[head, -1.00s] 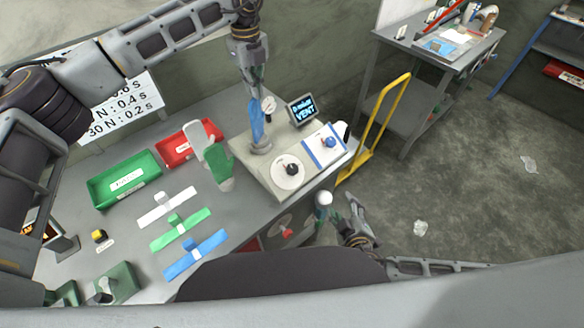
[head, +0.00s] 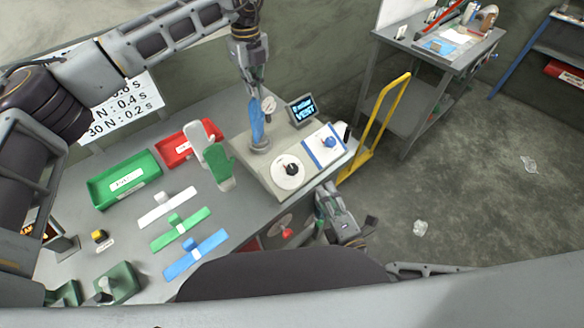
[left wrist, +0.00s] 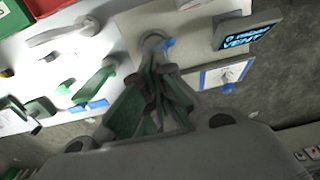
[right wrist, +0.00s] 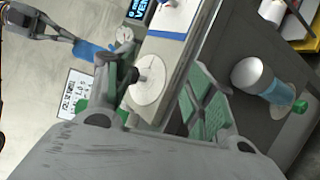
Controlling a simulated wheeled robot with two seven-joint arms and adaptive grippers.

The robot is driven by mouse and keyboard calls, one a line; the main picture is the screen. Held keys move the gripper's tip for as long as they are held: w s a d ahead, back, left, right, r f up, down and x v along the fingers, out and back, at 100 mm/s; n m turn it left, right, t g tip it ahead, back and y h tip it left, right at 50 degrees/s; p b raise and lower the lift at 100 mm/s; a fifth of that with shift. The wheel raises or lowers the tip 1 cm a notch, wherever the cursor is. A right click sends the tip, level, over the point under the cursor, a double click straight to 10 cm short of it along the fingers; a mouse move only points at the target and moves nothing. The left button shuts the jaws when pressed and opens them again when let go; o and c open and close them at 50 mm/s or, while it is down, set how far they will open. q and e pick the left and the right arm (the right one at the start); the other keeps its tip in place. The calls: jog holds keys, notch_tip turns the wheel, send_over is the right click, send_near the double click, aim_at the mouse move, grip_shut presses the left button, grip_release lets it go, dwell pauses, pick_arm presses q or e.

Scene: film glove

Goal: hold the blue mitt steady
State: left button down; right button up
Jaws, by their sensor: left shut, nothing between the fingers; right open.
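The blue mitt (head: 257,122) stands upright on the grey round base on the pale platform in the head view. My left gripper (head: 257,92) is shut and empty just above it; I cannot tell if it touches the mitt. In the left wrist view only a small blue piece (left wrist: 168,43) of the mitt shows past the fingers. The mitt also shows in the right wrist view (right wrist: 92,52), beyond my right gripper. My right gripper (head: 324,193) is open and empty at the bench's right edge, beside the platform.
A white dial with a black knob (head: 291,169), a blue-bordered panel (head: 325,146) and a lit display (head: 302,110) are by the mitt. A green-and-white mitt (head: 217,160) stands to the left. A bottle (right wrist: 255,74) sits beside the right gripper. Green (head: 97,190) and red (head: 164,150) trays lie further left.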

aim_at(295, 173)
jog(key=shift+s+a+r+n+y, duration=0.3)
jog(key=shift+a+n+y, duration=0.4)
jog(key=shift+n, duration=2.15)
jog(key=shift+s+a+r+n+y, duration=0.15)
jog(key=shift+a+r+n+y, duration=0.4)
jog(key=shift+n, duration=2.25)
jog(key=shift+s+a+r+n+y, duration=0.25)
jog(key=shift+a+n+y, duration=0.5)
jog(key=shift+n, duration=2.1)
jog(key=shift+a, duration=0.1)
jog(key=shift+w, duration=0.15)
jog(key=shift+x, duration=5.9)
jog(key=shift+f, duration=0.15)
jog(key=c, duration=1)
